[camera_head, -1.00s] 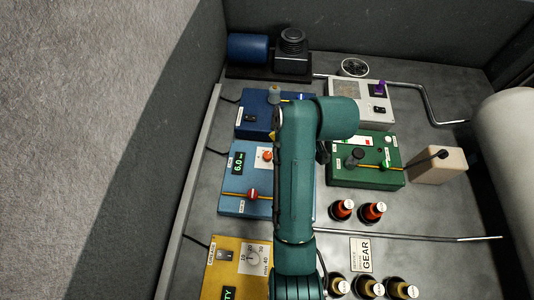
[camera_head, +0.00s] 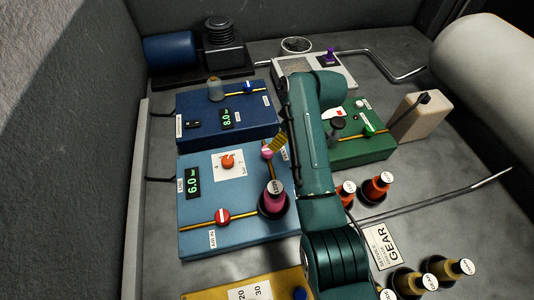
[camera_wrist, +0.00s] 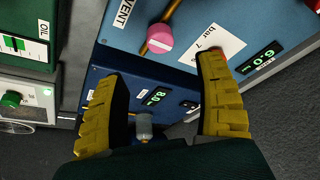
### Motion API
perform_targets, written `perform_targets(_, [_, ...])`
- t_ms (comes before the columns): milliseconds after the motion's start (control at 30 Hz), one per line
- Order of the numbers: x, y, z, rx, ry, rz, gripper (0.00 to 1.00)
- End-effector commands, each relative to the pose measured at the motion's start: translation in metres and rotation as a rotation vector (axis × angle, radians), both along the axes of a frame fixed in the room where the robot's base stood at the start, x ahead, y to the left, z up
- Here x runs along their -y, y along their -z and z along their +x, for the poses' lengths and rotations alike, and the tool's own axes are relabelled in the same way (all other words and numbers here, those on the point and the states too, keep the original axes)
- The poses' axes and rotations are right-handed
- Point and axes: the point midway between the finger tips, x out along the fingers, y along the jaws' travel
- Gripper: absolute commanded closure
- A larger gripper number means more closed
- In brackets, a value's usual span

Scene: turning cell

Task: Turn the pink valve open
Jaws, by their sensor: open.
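The pink valve (camera_head: 267,152) is a round knob on a short yellow pipe at the upper right of the light blue box (camera_head: 193,241). In the wrist view the pink valve (camera_wrist: 159,38) shows at the top centre beside the VENT label, ahead of the fingertips. My gripper (camera_head: 277,144) shows only a yellow finger beside the valve in the head view, the rest hidden behind my arm. In the wrist view my gripper (camera_wrist: 163,72) is open, its yellow fingers wide apart with nothing held. Contact with the valve is not seen.
The box also carries an orange knob (camera_head: 228,161), a red valve (camera_head: 222,216) and a display reading 6.0. A dark blue box (camera_head: 216,132) lies behind, a green box (camera_head: 362,153) to the right.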

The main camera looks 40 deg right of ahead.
Motion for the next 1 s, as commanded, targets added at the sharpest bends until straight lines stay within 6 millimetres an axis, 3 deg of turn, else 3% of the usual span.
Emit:
perform_targets(33, [-0.002,0.016,0.004,-0.003,-0.002,0.002,0.30])
perform_targets(200, [-0.006,0.055,0.020,-0.002,-0.002,0.001,0.30])
perform_targets(433, [-0.010,0.098,0.038,-0.002,-0.001,-0.001,0.30])
perform_targets(567, [-0.012,0.109,0.042,-0.002,-0.001,-0.001,0.30])
perform_targets(867, [-0.012,0.110,0.044,0.000,-0.001,-0.001,0.29])
perform_targets(1000, [-0.012,0.110,0.044,0.000,-0.001,-0.001,0.56])
